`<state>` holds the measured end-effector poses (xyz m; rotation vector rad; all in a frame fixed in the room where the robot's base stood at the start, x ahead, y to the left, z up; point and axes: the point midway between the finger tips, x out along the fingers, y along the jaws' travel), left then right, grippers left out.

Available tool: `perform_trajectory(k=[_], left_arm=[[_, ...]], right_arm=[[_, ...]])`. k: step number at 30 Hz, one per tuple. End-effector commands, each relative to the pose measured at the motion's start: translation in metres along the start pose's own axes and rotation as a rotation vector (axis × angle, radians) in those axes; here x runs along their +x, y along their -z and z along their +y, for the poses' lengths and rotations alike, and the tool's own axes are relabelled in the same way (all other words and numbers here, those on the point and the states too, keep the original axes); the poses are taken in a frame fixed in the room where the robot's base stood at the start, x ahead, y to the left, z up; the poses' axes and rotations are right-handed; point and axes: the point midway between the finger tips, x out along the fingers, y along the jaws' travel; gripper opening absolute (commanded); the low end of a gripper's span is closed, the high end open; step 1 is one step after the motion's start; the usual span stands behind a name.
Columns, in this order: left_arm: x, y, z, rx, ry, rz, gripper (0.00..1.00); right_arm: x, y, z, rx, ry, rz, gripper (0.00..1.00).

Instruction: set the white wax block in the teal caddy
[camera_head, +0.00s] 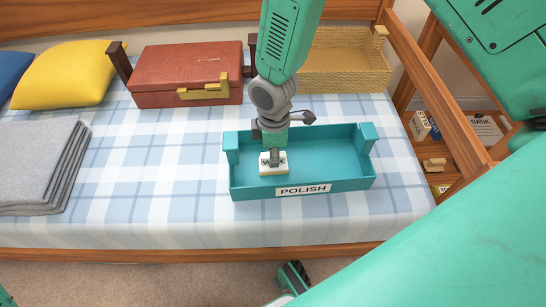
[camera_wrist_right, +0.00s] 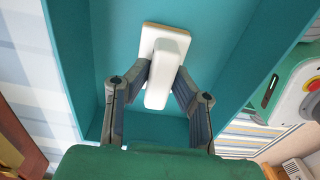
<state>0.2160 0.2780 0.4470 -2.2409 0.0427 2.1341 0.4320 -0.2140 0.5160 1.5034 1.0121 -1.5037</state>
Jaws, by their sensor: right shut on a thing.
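The teal caddy (camera_head: 335,143), labelled POLISH on its front wall, stands on the checked bed cover. It also fills much of the right wrist view (camera_wrist_right: 82,60). My right gripper (camera_head: 274,155) reaches down from above into the caddy's left part. Its fingers (camera_wrist_right: 165,80) are shut on the raised grip of the white wax block (camera_head: 273,168). In the right wrist view the block (camera_wrist_right: 160,43) shows as a white plate against the teal interior. I cannot tell whether it touches the caddy floor.
A red suitcase (camera_head: 188,72) and a wicker basket (camera_head: 345,65) stand behind the caddy. A yellow pillow (camera_head: 65,75) and folded grey blankets (camera_head: 38,160) lie at the left. A wooden shelf with small boxes (camera_head: 420,126) is at the right. Bed cover left of the caddy is clear.

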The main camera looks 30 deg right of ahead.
Motion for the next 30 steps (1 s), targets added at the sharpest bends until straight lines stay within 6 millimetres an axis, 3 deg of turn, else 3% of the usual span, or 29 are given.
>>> perform_trajectory(k=[9,10,11,12,23,30], left_arm=[[0.000,0.000,-0.001,-0.001,0.001,0.000,0.48],[0.000,0.000,-0.001,-0.001,0.001,0.000,0.48],[0.000,0.000,-0.001,-0.001,0.001,0.000,0.48],[0.000,0.000,-0.001,-0.001,0.001,0.000,0.48],[-0.002,0.000,0.000,-0.001,0.000,0.000,0.48],[-0.025,0.001,-0.001,-0.001,0.000,0.000,0.48]], right_arm=[[0.003,0.002,0.000,-0.002,-0.004,0.001,0.00],[0.003,0.002,0.001,-0.002,-0.004,0.002,0.26],[0.002,0.001,0.001,-0.001,-0.004,0.002,0.37],[0.002,0.001,0.001,-0.001,-0.004,0.002,0.40],[-0.003,0.001,0.000,-0.001,-0.003,0.002,0.40],[-0.048,0.002,0.001,0.000,-0.006,0.003,0.40]])
